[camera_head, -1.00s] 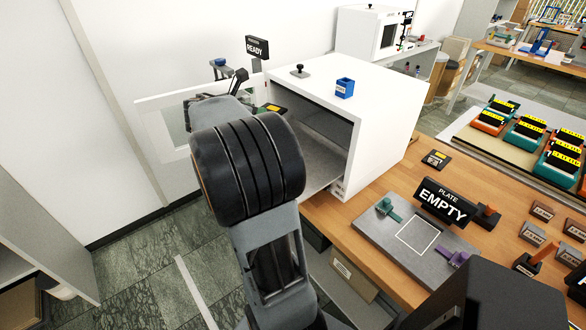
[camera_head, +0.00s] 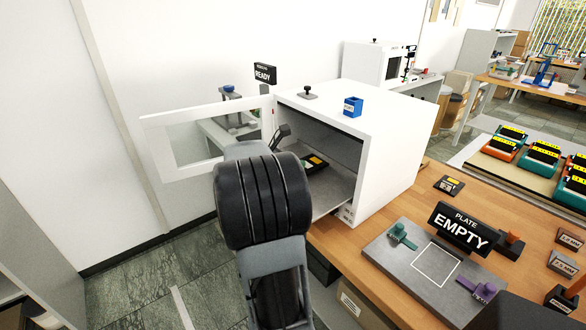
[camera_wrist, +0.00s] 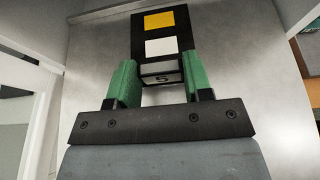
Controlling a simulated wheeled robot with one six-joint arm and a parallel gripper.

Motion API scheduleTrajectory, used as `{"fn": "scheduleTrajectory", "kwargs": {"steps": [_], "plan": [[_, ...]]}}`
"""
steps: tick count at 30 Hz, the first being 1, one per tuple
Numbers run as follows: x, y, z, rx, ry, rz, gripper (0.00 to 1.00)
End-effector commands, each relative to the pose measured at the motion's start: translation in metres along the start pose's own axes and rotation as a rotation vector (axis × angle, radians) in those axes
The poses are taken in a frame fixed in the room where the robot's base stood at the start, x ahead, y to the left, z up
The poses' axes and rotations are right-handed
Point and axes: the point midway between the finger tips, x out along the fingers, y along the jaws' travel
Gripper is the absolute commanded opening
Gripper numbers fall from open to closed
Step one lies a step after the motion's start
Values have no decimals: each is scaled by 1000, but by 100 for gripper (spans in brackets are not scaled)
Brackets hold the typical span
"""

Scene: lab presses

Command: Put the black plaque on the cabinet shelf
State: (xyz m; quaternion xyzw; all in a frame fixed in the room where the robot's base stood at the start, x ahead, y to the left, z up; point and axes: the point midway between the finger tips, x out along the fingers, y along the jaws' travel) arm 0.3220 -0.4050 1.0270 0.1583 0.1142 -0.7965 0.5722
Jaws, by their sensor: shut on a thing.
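The black plaque (camera_head: 314,163) is inside the open front of the white cabinet (camera_head: 385,165), over its grey shelf (camera_head: 337,192). I cannot tell whether the plaque touches the shelf. In the head view, my arm hides the fingers.
The cabinet's glazed door (camera_head: 190,140) stands open to the left. A blue box (camera_head: 353,107) and a black knob (camera_head: 308,92) are on the cabinet top. Another dark plaque (camera_head: 449,185) lies on the wooden bench. A grey plate fixture (camera_head: 400,270) stands at the right, by an "EMPTY" sign (camera_head: 463,229).

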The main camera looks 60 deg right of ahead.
Motion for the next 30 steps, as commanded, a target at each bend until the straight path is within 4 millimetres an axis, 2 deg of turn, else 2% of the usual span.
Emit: {"fn": "scheduleTrajectory", "kwargs": {"steps": [4, 19, 20, 27, 30], "plan": [[5, 0, -13, 0, 0, 0, 21], [8, 0, -19, 0, 0, 1, 21], [7, 0, -18, 0, 0, 1, 49], [7, 0, -18, 0, 0, 1, 72], [7, 0, -18, 0, 0, 1, 72]]}}
